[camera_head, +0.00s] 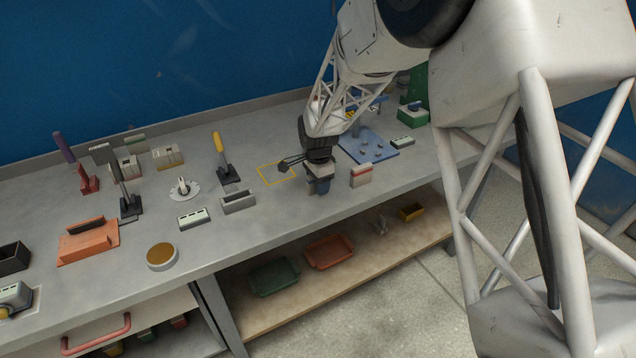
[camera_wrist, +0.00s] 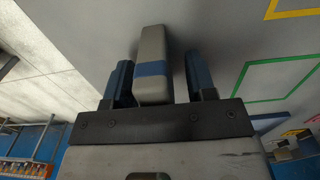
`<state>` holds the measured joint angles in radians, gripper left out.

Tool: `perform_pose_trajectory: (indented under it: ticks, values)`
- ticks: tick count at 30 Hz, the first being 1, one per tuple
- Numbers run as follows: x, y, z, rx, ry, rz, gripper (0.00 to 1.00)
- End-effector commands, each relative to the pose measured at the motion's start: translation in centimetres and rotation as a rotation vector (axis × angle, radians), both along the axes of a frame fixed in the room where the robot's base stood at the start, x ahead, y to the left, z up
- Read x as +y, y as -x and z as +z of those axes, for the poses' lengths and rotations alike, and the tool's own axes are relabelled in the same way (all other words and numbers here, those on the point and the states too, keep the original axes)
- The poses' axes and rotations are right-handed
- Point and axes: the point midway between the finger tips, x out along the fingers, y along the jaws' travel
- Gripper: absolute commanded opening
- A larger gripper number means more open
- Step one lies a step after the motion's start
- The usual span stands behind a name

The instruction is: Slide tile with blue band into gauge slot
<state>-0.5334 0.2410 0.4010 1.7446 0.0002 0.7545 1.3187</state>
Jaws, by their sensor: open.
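A pale grey tile with a blue band (camera_wrist: 151,52) stands between the two fingers of my gripper (camera_wrist: 158,72) in the wrist view. The fingers are open, with a visible gap to the right of the tile and a narrower one to the left. In the head view my gripper (camera_head: 319,185) is low over the bench near its front edge, and the tile is largely hidden there. A grey slotted block (camera_head: 238,202) stands left of my gripper on the bench; I cannot tell for certain whether it is the gauge slot.
A red-banded tile (camera_head: 361,176) stands just right of my gripper. A yellow outline (camera_head: 278,173) and a lever with a yellow handle (camera_head: 225,158) are to its left. A blue plate (camera_head: 368,143) lies behind right. An orange fixture (camera_head: 88,241) is far left.

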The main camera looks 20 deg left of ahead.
Motion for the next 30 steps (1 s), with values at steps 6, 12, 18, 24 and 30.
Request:
perform_pose_trajectory:
  ticks: [6,12,18,24,30]
  values:
    - [0.01,-0.01,0.03,0.0,0.0,0.0,0.51]
    - [0.01,-0.01,0.04,0.0,0.0,0.0,0.37]
    - [0.01,-0.01,0.04,0.0,0.0,0.0,0.07]
    - [0.01,-0.01,0.05,0.0,0.0,0.0,0.0]
    - [0.01,-0.01,0.2,-0.001,-0.001,0.0,0.0]
